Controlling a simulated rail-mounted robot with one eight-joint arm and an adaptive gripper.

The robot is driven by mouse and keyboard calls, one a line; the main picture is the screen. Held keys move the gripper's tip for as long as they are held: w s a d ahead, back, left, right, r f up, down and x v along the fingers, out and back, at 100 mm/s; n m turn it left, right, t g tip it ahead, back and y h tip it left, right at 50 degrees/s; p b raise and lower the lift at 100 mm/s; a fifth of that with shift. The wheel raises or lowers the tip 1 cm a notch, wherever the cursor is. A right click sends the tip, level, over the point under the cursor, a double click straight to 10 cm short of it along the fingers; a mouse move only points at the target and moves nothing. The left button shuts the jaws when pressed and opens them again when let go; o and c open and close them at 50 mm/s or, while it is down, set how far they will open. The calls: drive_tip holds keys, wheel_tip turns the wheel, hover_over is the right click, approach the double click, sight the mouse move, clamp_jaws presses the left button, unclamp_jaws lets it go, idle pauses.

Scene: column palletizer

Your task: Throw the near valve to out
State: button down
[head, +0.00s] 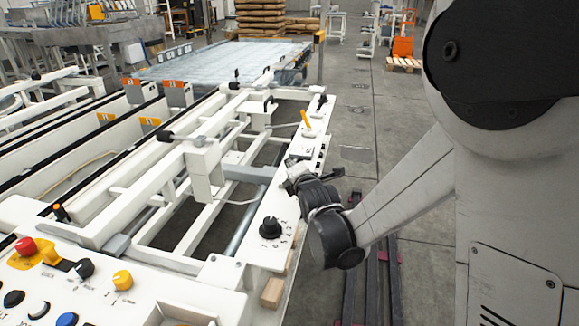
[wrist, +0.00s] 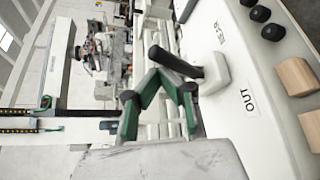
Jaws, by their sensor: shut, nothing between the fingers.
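The near valve shows in the wrist view as a black lever (wrist: 176,64) on a white hub (wrist: 214,72), set on a white panel. The lever points up and left from the hub, away from the OUT label (wrist: 250,101). My gripper (wrist: 160,77) is shut and empty, its green-edged fingertips close beside the lever. I cannot tell whether they touch it. In the head view my gripper (head: 293,172) is over the white side panel (head: 258,252) and hides most of the near valve. A lever with an orange handle (head: 306,118) stands farther along the panel.
A black dial (head: 270,228) sits on the panel nearer me. A control desk with a red button (head: 26,246) and a yellow knob (head: 122,280) is at lower left. White frame bars (head: 205,165) lie left of my gripper. Open floor (head: 420,130) lies right.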

drive_tip(key=shift+d+f, duration=0.1)
drive_tip(key=shift+d, duration=0.2)
drive_tip(key=shift+a+r, duration=0.3)
drive_tip(key=shift+a, duration=0.1)
drive_tip(key=s+p, duration=0.1)
drive_tip(key=s, duration=0.5)
drive_tip(key=s+a+f+p, duration=0.1)
drive_tip(key=s, duration=0.2)
drive_tip(key=shift+s+p, duration=0.25)
drive_tip(key=shift+p, duration=0.1)
